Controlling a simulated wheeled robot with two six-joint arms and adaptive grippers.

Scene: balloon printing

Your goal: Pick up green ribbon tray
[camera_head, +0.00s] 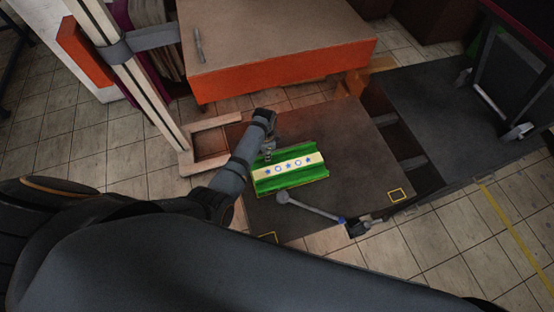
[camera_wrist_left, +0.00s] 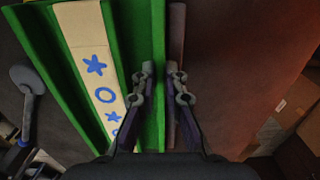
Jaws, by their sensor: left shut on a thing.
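The green ribbon tray (camera_head: 292,182) lies on the dark tabletop, with a cream ribbon (camera_head: 288,166) with blue stars and circles along its middle. My left gripper (camera_head: 268,155) is at the tray's far side, toward its left end. In the left wrist view, the two fingers of the left gripper (camera_wrist_left: 161,78) are shut on the upright green side wall of the tray (camera_wrist_left: 158,30). I cannot tell whether the tray is lifted off the surface. My right gripper is not in view.
A grey lever with a round knob (camera_head: 283,197) lies close to the tray's near side. An orange-fronted bench (camera_head: 290,80) stands behind, and a wooden frame (camera_head: 160,100) at left.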

